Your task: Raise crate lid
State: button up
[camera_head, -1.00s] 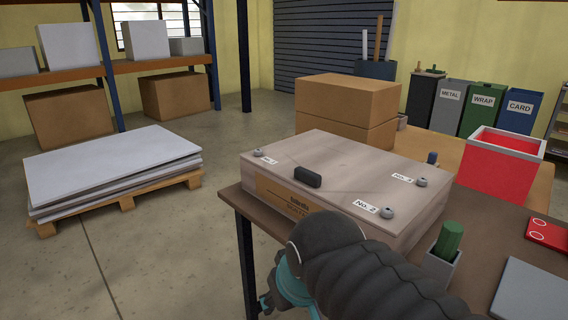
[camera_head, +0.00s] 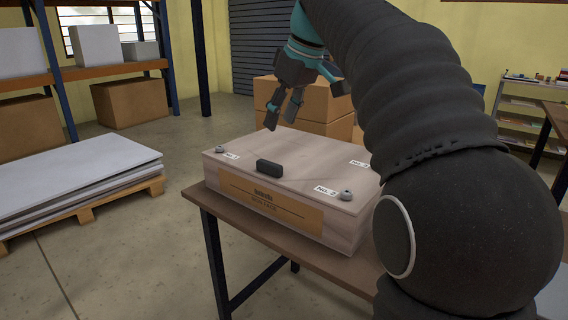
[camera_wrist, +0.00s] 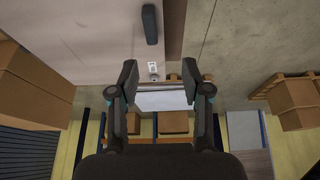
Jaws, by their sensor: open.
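The crate (camera_head: 340,235) is a pale wooden box on the table, with an orange-brown label on its front. Its lid (camera_head: 300,150) lies flat and closed on top. A dark block handle (camera_head: 269,167) stands near the lid's front edge; it also shows at the top of the wrist view (camera_wrist: 150,25). Grey knobs with numbered tags sit at the lid's corners, such as the front-right knob (camera_head: 346,195). My gripper (camera_head: 281,122) is open and empty, above the lid toward its back left, apart from it. In the wrist view my fingers (camera_wrist: 160,70) straddle a knob and tag below. My arm hides the crate's right side.
The brown table (camera_head: 335,268) carries the crate. Stacked cardboard boxes (camera_head: 275,92) stand behind it. A pallet of white sheets (camera_head: 75,175) and shelving stand at left. Floor is clear between pallet and table. My arm hides much of the right side.

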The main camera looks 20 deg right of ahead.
aim_at(270, 162)
jog(key=b+x, duration=0.1)
jog(key=x, duration=0.3)
jog(key=d+b+x, duration=0.1)
jog(key=x, duration=0.3)
jog(key=w+b+x, duration=0.1)
jog(key=x, duration=0.4)
jog(key=shift+d, duration=0.25)
